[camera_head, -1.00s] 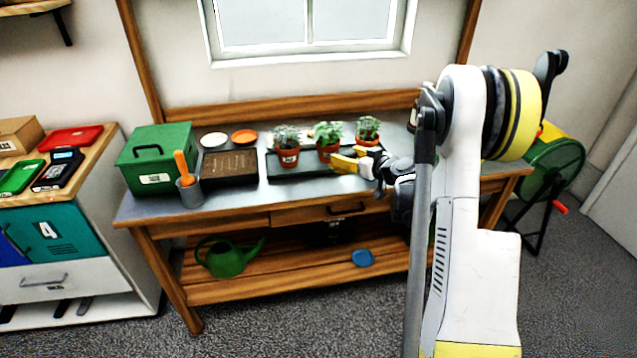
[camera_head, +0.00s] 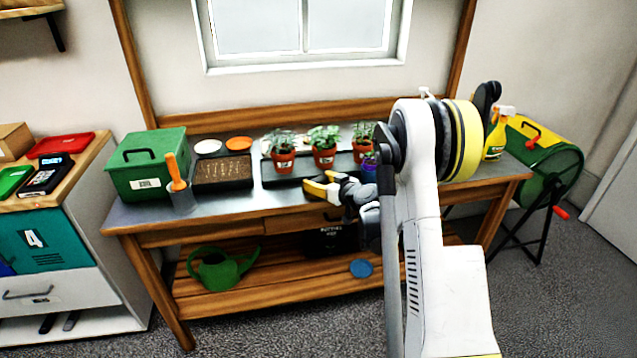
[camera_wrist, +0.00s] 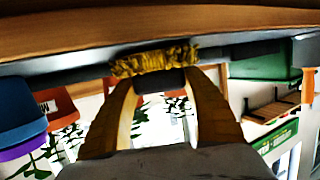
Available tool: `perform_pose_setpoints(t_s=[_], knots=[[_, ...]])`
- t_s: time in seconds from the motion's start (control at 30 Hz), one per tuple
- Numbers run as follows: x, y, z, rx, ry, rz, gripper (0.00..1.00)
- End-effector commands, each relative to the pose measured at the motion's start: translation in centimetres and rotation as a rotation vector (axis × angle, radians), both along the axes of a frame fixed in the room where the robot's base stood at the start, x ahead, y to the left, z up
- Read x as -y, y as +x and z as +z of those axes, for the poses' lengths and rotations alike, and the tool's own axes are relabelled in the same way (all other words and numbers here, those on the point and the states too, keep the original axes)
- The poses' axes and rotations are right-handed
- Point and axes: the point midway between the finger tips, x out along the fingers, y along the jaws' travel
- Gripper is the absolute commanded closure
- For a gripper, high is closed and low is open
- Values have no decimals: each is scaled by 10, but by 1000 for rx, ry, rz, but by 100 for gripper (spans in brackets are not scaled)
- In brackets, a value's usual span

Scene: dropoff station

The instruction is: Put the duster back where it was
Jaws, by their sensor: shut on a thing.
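My gripper (camera_head: 318,188) is in front of the middle potted plant, near the front of the potting bench (camera_head: 225,206). In the wrist view, my gripper (camera_wrist: 155,82) has its two yellow fingers closed in on a yellow, ruffled thing, which I take to be the duster (camera_wrist: 155,60). It lies crosswise at the fingertips. Dark bar-like parts run to both sides of it; I cannot tell whether they are its handle or the tray edge behind. In the head view the duster cannot be told apart from the yellow fingers.
Potted plants (camera_head: 324,157) stand by a black tray (camera_head: 282,181) just behind my gripper. A green box (camera_head: 147,176), a grey cup (camera_head: 184,202) with an orange-handled tool, and a seed tray (camera_head: 222,184) stand left. A spray bottle (camera_head: 495,140) stands right. A watering can (camera_head: 215,271) is below.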

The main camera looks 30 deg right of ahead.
Motion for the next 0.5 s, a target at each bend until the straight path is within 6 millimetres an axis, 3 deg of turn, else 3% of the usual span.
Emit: perform_pose_setpoints(t_s=[0.1,0.13,0.2,0.5], knots=[[0,0,-4,0,0,0,81],[0,0,-4,0,0,0,40],[0,0,-3,0,0,0,21],[0,0,-2,0,0,0,21]])
